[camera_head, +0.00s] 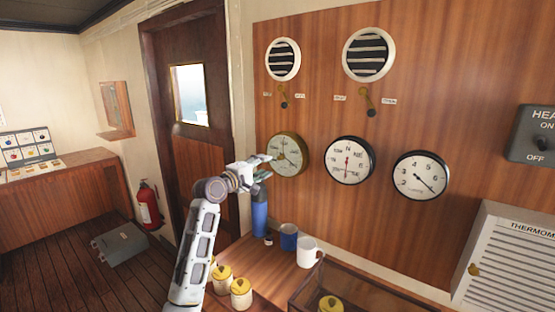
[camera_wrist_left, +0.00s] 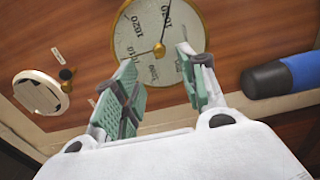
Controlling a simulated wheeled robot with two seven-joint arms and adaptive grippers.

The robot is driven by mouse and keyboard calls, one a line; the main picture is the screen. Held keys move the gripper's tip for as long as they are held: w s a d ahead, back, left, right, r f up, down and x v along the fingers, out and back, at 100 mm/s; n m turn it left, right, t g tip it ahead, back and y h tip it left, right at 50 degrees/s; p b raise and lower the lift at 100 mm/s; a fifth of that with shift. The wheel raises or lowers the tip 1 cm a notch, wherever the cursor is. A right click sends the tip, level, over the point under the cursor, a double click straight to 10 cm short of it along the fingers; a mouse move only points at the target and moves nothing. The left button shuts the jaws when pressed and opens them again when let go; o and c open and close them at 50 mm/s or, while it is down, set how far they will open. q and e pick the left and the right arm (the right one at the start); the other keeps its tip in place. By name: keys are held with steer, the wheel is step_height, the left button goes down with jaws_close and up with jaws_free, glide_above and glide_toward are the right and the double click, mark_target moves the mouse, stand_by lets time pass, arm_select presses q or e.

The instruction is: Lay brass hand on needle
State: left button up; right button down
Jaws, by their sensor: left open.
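The brass-rimmed round gauge (camera_head: 287,154) hangs on the wood panel, leftmost of three dials. In the left wrist view its pale face (camera_wrist_left: 140,38) carries printed numbers, and a thin hand (camera_wrist_left: 164,26) runs up from a brass centre knob (camera_wrist_left: 159,50). My left gripper (camera_head: 264,167) is at the gauge's lower left, in front of the face. In the left wrist view its green-padded fingers (camera_wrist_left: 158,66) are apart with nothing between them. Whether they touch the gauge is unclear. My right gripper is out of view.
A blue bottle (camera_head: 259,217) stands just below my left gripper. A blue mug (camera_head: 288,238), a white mug (camera_head: 308,253) and yellow-lidded pots (camera_head: 241,293) stand on the wooden counter. Two more dials (camera_head: 349,161) (camera_head: 420,176) hang to the right.

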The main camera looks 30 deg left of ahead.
mark_target(279, 159)
arm_select(q)
steer(key=shift+w+d+p, duration=0.2)
steer(key=shift+w+p, duration=0.25)
steer(key=shift+w, duration=1.8)
steer(key=shift+w+d+p, duration=0.15)
steer(key=shift+w+p, duration=0.25)
steer(key=shift+w, duration=1.8)
steer(key=shift+c, duration=0.2)
jaws_close()
